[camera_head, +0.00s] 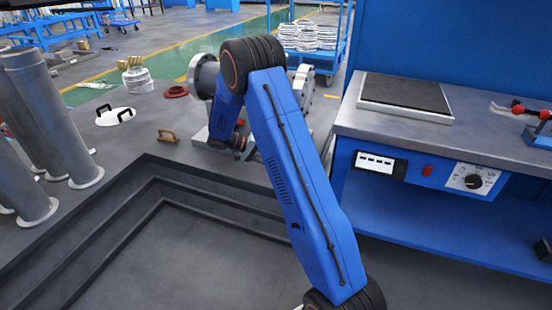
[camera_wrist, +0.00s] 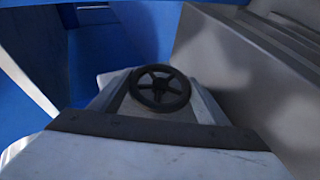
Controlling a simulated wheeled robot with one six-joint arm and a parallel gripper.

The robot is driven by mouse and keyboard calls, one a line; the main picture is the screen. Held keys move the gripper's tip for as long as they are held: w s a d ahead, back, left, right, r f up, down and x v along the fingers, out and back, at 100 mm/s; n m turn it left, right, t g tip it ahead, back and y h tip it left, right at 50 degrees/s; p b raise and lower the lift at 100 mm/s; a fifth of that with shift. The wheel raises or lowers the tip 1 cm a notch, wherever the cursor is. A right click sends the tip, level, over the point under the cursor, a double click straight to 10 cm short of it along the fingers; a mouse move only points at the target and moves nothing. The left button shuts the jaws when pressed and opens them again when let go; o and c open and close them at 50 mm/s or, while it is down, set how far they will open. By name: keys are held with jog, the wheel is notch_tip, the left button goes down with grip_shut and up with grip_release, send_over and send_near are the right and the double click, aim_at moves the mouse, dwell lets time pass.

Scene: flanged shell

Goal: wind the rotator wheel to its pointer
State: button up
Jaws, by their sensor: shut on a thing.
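The rotator wheel (camera_wrist: 160,88) is a dark, spoked handwheel in the middle of the wrist view. My gripper (camera_wrist: 160,92) is shut on it, with pale grey fingers on either side of its rim. In the head view my blue arm bends down over the rotator (camera_head: 205,76), a grey machine with round flanged ends, and hides its middle, the wheel and my gripper. A small red part (camera_head: 240,122) shows beside my wrist there. I cannot make out the pointer or the wheel's angle to it.
A sunken, stepped pit lies in front of the rotator. Grey pipes (camera_head: 48,120) stand at the left. A white lid (camera_head: 116,117), a brass handle (camera_head: 168,136) and a red ring (camera_head: 176,91) lie on the floor. A blue workbench (camera_head: 455,135) with a dial stands at the right.

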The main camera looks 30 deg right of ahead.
dwell(0.4)
jog(key=o, duration=1)
jog(key=shift+a, duration=0.1)
jog(key=v, duration=1.7)
jog(key=shift+w+a, duration=0.15)
jog(key=shift+w, duration=0.05)
